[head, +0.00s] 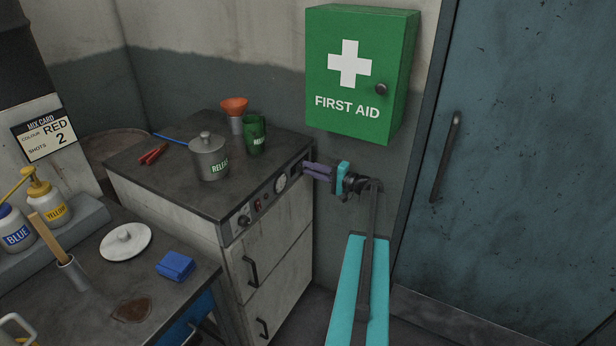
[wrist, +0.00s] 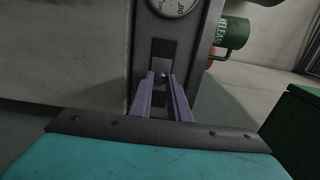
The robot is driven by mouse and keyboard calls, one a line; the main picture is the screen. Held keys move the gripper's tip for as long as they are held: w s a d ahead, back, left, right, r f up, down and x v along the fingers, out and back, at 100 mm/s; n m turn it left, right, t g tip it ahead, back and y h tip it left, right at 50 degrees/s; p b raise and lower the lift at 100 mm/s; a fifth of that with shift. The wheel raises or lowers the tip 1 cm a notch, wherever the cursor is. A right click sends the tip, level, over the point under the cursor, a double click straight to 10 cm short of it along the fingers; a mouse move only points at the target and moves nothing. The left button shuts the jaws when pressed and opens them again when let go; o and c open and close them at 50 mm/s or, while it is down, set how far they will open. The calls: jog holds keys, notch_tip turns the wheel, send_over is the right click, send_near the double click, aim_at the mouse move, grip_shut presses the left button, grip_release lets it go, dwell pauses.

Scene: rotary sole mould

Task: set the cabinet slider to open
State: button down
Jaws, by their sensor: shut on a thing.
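The cabinet (head: 165,195) is pale with a dark top, and a dark control strip runs along its upper front edge. My gripper (head: 306,170) reaches the right end of the strip in the head view. In the wrist view, the two purple fingers of my gripper (wrist: 162,82) are shut on the slider knob. The fingers hide part of the knob and the lower part of the slot. No slider markings can be read.
A round dial (head: 281,183) sits on the strip left of my gripper. A lidded pot (head: 208,160), a green mug (head: 255,136) and an orange funnel (head: 234,105) stand on the cabinet top. A green first aid box (head: 345,95) hangs above my gripper. A blue door (head: 510,150) is at right.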

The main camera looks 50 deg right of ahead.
jog(key=shift+w+d+b, duration=0.2)
jog(key=shift+d+b, duration=0.3)
jog(key=shift+d, duration=0.35)
jog(key=shift+w+d+b, duration=0.2)
jog(key=shift+d+b, duration=0.25)
jog(key=shift+d, duration=0.35)
jog(key=c, duration=1.7)
grip_release()
jog(key=shift+d, duration=0.1)
jog(key=shift+o, duration=0.2)
jog(key=b+v, duration=0.3)
jog(key=v, duration=1)
jog(key=shift+s+b, duration=0.35)
jog(key=shift+s, duration=0.05)
